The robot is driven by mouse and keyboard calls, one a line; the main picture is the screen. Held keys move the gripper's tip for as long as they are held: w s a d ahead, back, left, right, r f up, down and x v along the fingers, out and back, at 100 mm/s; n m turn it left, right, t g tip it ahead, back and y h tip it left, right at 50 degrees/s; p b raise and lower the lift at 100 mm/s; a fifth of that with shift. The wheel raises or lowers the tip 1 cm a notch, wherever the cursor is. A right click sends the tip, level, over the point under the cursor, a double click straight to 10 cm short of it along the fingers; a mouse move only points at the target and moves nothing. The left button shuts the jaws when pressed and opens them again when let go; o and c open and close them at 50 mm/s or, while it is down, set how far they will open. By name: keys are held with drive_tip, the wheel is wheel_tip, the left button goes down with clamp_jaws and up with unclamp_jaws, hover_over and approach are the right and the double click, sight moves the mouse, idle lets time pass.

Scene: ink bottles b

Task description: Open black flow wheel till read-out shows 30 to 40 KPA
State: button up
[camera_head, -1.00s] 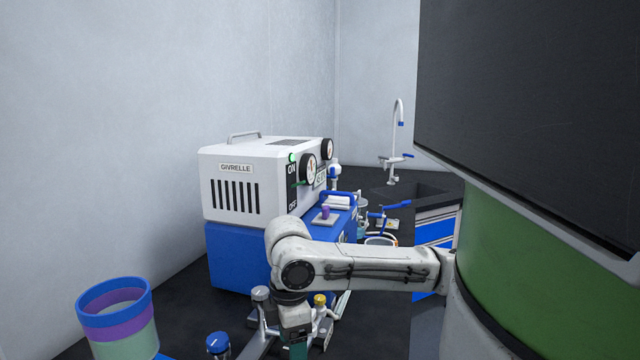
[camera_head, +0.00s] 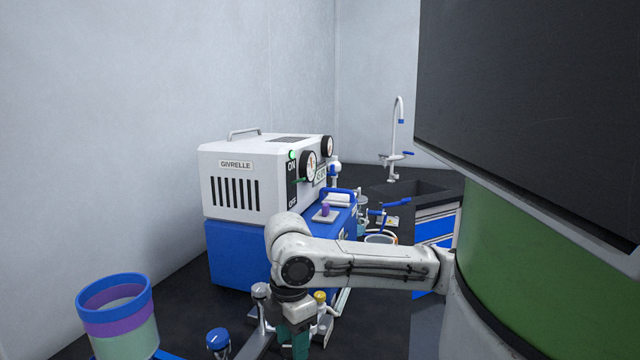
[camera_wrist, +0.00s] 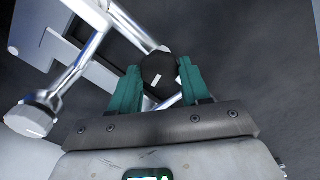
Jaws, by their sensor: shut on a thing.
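The black flow wheel (camera_wrist: 159,69), with a white mark on its face, sits between my gripper's green fingers (camera_wrist: 161,86) in the wrist view. The fingers are shut on it from both sides. In the head view my gripper (camera_head: 294,342) points down at the lower edge, and the wheel is hidden there. A read-out panel (camera_head: 321,175) shows at an angle on the front of the white GIVRELLE unit (camera_head: 245,180), between dark-rimmed gauges (camera_head: 309,166). Its figures are too small to read.
Metal pipes (camera_wrist: 75,68) and a silver knob (camera_wrist: 32,117) lie close left of the wheel. A yellow-capped fitting (camera_head: 320,297) stands beside my gripper. A blue-rimmed beaker (camera_head: 117,310) is at lower left. A sink tap (camera_head: 396,140) is at the back.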

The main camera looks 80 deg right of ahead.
drive_tip(key=shift+n, duration=0.6)
drive_tip(key=shift+n, duration=0.6)
drive_tip(key=o, duration=1.1)
wheel_tip(320, 180, up, 6)
drive_tip(key=p, duration=0.5)
idle(0.7)
